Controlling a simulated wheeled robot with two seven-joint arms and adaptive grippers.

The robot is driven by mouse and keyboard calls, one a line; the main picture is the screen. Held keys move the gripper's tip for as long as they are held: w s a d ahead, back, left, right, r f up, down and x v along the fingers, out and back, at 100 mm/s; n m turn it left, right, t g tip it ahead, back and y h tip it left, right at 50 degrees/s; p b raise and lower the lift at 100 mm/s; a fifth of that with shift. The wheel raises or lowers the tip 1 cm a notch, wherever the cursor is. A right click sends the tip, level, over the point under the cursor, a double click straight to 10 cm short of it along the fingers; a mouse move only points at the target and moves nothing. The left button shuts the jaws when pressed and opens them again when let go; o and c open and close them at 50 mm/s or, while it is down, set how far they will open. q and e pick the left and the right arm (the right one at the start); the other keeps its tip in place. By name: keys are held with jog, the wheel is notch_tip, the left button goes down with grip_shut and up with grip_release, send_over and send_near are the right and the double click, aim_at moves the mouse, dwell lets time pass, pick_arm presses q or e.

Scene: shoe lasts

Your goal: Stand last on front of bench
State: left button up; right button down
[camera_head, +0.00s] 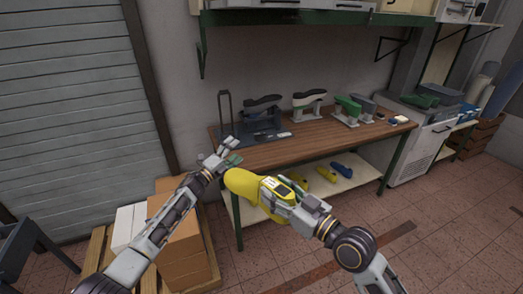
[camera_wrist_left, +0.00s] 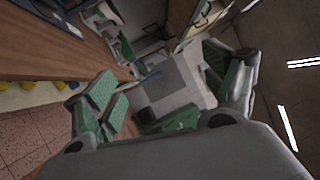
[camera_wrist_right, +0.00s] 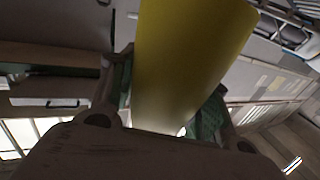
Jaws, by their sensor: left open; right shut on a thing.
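A yellow shoe last (camera_head: 243,186) is held by my right gripper (camera_head: 277,192) in front of the bench's left front corner. The last lies roughly level, its rounded end pointing left. In the right wrist view the yellow last (camera_wrist_right: 190,60) fills the space between the green-padded fingers. The bench (camera_head: 300,142) has a brown wooden top, and its front strip is bare. My left gripper (camera_head: 226,158) is open and empty near the bench's left front corner. Its spread fingers also show in the left wrist view (camera_wrist_left: 165,100). The held end of the last is partly hidden by the right gripper.
A lower shelf (camera_head: 345,183) holds yellow and blue lasts. Cardboard boxes (camera_head: 178,235) stand on a pallet at the left. A grey cabinet (camera_head: 425,150) is at the right.

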jog(key=shift+r, duration=0.15)
pick_arm(q)
jog(key=s+d+r+m+g+h, duration=0.3)
jog(key=s+d+r+m+g, duration=0.3)
jog(key=r+m, duration=0.35)
jog(key=s+d+r+m+g+h, duration=0.35)
jog(key=d+r+m+g, duration=0.35)
jog(key=d+r+m, duration=0.25)
jog(key=s+d+r+m+g+y, duration=0.1)
jog(key=s+d+m+g+y, duration=0.2)
jog(key=s+m, duration=0.25)
jog(key=s+d+r+m+g+y, duration=0.1)
jog(key=s+d+m+g+y, duration=0.1)
jog(key=s+m+g+y, duration=0.3)
jog(key=m+t+y, duration=0.6)
jog(key=y, duration=0.6)
send_over(261, 178)
jog(key=d, duration=0.1)
notch_tip(261, 178, down, 3)
jog(key=shift+d+f, duration=0.1)
jog(key=shift+f, duration=0.1)
jog(key=shift+a+r+m+y, duration=0.1)
jog(key=shift+a+m+y, duration=0.15)
jog(key=shift+a, duration=0.3)
jog(key=shift+f, duration=6)
